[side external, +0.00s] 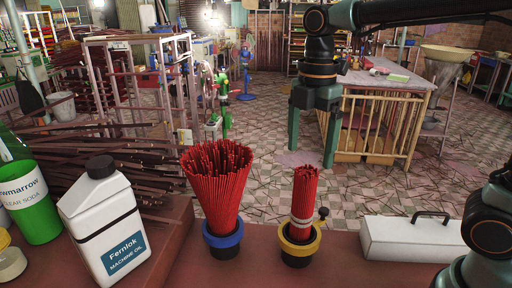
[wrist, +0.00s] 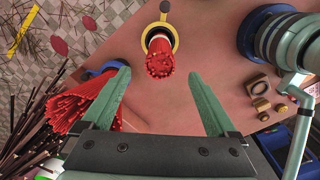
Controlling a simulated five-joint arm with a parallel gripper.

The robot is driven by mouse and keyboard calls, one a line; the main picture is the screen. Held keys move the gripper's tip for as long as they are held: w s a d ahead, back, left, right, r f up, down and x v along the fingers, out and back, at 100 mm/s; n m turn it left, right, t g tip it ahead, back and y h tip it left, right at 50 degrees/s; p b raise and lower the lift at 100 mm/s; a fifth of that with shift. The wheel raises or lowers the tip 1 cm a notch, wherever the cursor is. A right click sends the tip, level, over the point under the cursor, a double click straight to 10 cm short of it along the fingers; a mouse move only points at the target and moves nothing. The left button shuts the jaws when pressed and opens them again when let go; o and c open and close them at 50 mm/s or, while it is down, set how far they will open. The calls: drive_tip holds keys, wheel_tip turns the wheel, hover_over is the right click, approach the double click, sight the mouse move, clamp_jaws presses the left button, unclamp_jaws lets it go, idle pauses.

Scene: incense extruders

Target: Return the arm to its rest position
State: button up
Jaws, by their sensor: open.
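My gripper (side external: 315,145) is open, its two green fingers pointing down, in the upper middle of the side view. It hangs above and slightly right of a tied bundle of red incense sticks (side external: 305,198). That bundle stands upright in a yellow-rimmed holder (side external: 299,243) on the red-brown table. In the wrist view my gripper (wrist: 162,88) shows wide apart fingers with nothing between them. The tied bundle (wrist: 160,58) appears beyond the fingertips, apart from them. A wider, fanned bundle of red sticks (side external: 217,180) stands in a blue-rimmed holder (side external: 222,236) to the left.
A white machine oil jug (side external: 105,222) and a green container (side external: 32,200) stand at the left. A white case with a black handle (side external: 410,238) lies at the right. Small brass parts (wrist: 262,104) lie on the table in the wrist view. Air around my gripper looks clear.

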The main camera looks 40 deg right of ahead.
sight(305, 190)
idle(0.3)
wheel_tip(305, 190, down, 11)
drive_tip(key=shift+f, duration=0.15)
drive_tip(key=shift+r, duration=0.5)
drive_tip(key=shift+f, duration=0.15)
